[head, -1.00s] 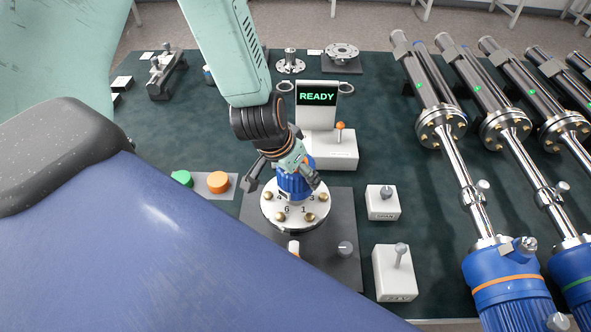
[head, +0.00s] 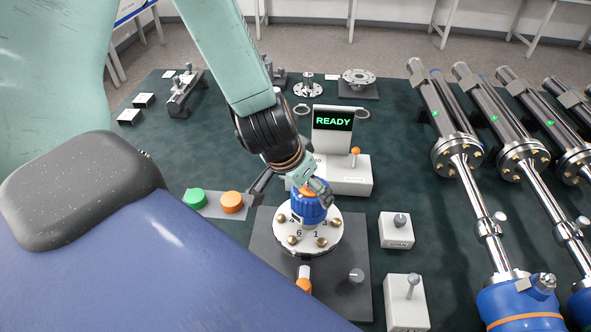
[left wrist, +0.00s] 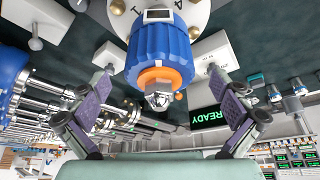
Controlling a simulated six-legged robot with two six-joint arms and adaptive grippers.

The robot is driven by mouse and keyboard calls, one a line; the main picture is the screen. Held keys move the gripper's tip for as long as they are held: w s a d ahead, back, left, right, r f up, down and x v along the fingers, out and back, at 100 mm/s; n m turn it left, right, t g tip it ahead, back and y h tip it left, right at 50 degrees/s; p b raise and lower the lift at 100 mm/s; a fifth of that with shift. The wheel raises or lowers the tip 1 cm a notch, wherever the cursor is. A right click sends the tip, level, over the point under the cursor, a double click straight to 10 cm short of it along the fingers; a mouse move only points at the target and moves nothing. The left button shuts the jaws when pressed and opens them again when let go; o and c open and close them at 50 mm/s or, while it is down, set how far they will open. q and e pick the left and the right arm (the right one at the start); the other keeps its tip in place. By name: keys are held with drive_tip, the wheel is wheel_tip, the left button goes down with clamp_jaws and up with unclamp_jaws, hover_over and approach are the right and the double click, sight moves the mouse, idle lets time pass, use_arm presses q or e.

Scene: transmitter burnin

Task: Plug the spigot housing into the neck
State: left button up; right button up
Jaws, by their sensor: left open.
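The spigot housing, a blue ribbed cylinder (head: 309,212) with an orange ring and a metal tip on top, stands upright at the middle of a white round plate (head: 286,238) with numbers and brass bolts. No separate neck can be made out; the joint under the housing is hidden. My left gripper (head: 292,190) is open just above the housing, with its fingers apart on either side and not touching it. In the left wrist view the housing (left wrist: 160,48) points its tip (left wrist: 158,100) toward my palm between the open fingers. My right gripper is not in view.
A READY screen (head: 333,121) on a white box stands behind the plate. White switch boxes (head: 396,236) stand to the right, and green and orange buttons (head: 231,203) to the left. Long metal transmitters with blue housings (head: 522,306) lie along the right side.

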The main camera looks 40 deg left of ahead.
use_arm(q)
drive_tip(key=v, duration=0.7)
drive_tip(key=shift+r, duration=0.3)
idle(0.6)
drive_tip(key=shift+x, duration=4.9)
